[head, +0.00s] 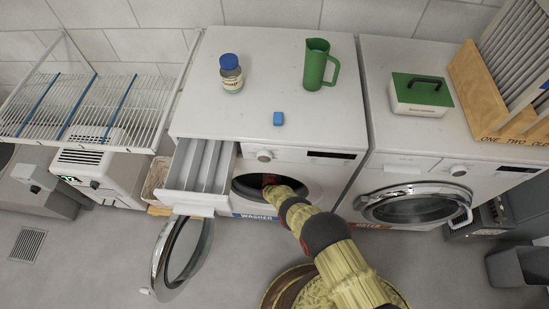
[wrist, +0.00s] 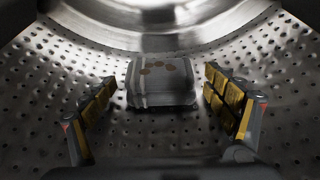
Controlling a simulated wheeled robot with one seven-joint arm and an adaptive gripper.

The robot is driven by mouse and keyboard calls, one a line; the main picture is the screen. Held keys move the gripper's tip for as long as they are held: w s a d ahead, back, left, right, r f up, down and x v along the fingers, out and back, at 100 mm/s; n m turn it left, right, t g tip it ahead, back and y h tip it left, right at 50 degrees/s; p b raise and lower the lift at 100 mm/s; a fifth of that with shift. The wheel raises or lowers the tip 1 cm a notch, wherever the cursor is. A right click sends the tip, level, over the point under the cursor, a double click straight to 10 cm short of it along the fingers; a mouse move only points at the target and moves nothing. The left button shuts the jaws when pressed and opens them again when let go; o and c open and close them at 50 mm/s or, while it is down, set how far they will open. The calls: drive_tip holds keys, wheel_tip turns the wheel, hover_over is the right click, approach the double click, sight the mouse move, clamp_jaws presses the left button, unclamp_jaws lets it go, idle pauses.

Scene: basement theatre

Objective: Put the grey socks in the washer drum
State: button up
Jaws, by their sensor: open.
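The washer (head: 215,130) is the left white machine, with a blue "WASHER" label. Its round door (head: 205,250) hangs open to the left, and its drawer is pulled out. My arm reaches into the dark drum opening (head: 242,187), and my gripper is hidden there in the head view. In the wrist view, a grey folded bundle with brown spots, seemingly the grey socks (wrist: 160,90), rests on the perforated metal drum wall (wrist: 225,50). My gripper (wrist: 160,84) is open, with one finger on each side of the bundle and visible gaps between.
A wire rack (head: 80,105) stands at left.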

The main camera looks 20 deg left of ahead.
drive_tip(key=shift+r, duration=0.25)
drive_tip(key=p+v, duration=0.5)
drive_tip(key=v, duration=0.5)
drive_tip(key=shift+s+p, duration=0.3)
drive_tip(key=shift+s+d+r, duration=0.2)
drive_tip(key=shift+s+d, duration=0.05)
drive_tip(key=shift+s, duration=0.4)
drive_tip(key=shift+r, duration=0.1)
